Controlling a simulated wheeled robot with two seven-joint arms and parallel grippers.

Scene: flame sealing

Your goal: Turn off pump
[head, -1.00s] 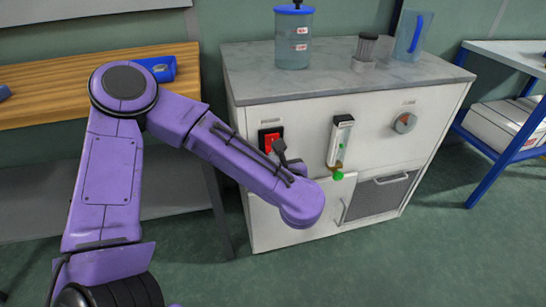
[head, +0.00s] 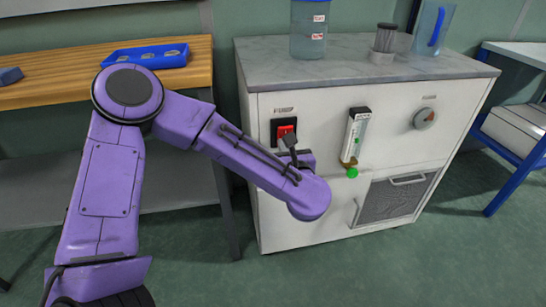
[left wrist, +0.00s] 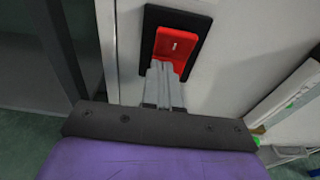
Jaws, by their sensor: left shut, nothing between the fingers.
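The pump switch is a red rocker (head: 286,128) in a black frame on the white cabinet front, under a small label plate. It also shows in the left wrist view as a red rocker (left wrist: 178,42) with a white mark on its upper part. My left gripper (head: 284,137) is at the lower part of the switch, its fingers shut and empty. In the left wrist view the closed fingertips (left wrist: 165,68) overlap the rocker's lower edge; whether they touch it I cannot tell. My right gripper is not in view.
To the right on the cabinet (head: 300,220) are a flow meter (head: 355,135) with a green knob (head: 352,173) and a round dial (head: 424,118). A water container (head: 310,30) stands on top. A wooden bench (head: 40,92) with a blue tray (head: 146,57) stands left.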

